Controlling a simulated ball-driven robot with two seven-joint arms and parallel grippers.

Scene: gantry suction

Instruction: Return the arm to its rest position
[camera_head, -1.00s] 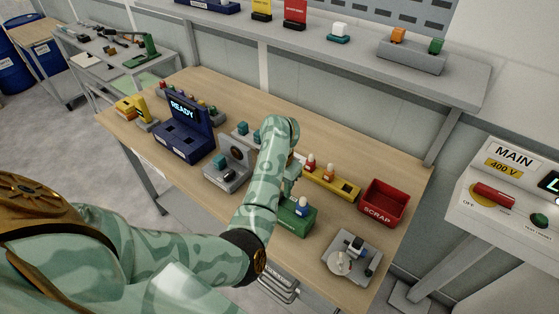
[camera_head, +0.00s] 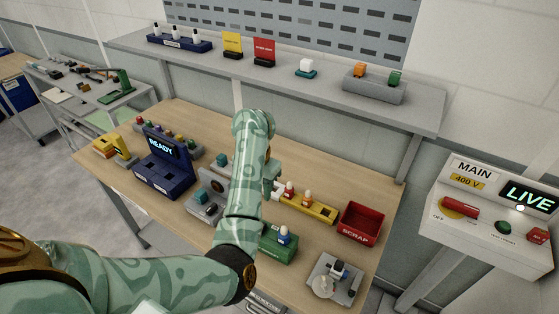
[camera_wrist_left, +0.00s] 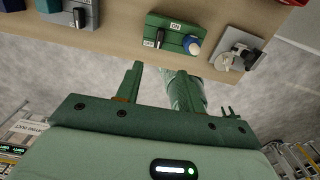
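My mottled green left arm (camera_head: 240,200) comes in from the lower left of the head view. It rises across the bench, and its bent top is in front of the bench's back part. The hand is mostly hidden behind the arm there. In the left wrist view, my left gripper (camera_wrist_left: 158,70) has its fingers apart with nothing between them. Grey floor shows below it, and the bench's front edge crosses the top of that view. A green switch box (camera_head: 278,245) is partly behind the arm; it also shows in the wrist view (camera_wrist_left: 172,38).
The bench holds a blue READY station (camera_head: 165,175), a grey fixture (camera_head: 205,205), a yellow block (camera_head: 310,209), a red SCRAP bin (camera_head: 361,222) and a grey dial fixture (camera_head: 335,280). A shelf (camera_head: 280,85) runs behind. A MAIN panel (camera_head: 490,220) reading LIVE stands right.

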